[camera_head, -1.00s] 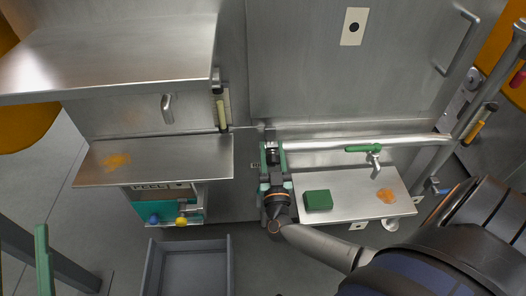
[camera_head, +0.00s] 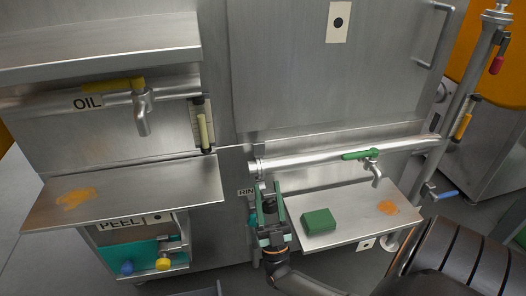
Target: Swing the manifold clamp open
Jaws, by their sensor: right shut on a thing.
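The manifold clamp (camera_head: 255,167) is a grey metal collar around the left end of the horizontal steel manifold pipe (camera_head: 310,160). My right gripper (camera_head: 268,187) comes up from below, just under that pipe end. Its green-edged fingers are shut on a small grey part of the clamp, which they mostly hide. I cannot tell how far the clamp is swung. My left gripper is not in view.
A green-handled tap (camera_head: 373,165) hangs from the pipe over a steel shelf (camera_head: 345,232). A green block (camera_head: 319,222) lies on that shelf, close right of my gripper. An oil tap (camera_head: 142,115) and another shelf (camera_head: 140,190) are at left.

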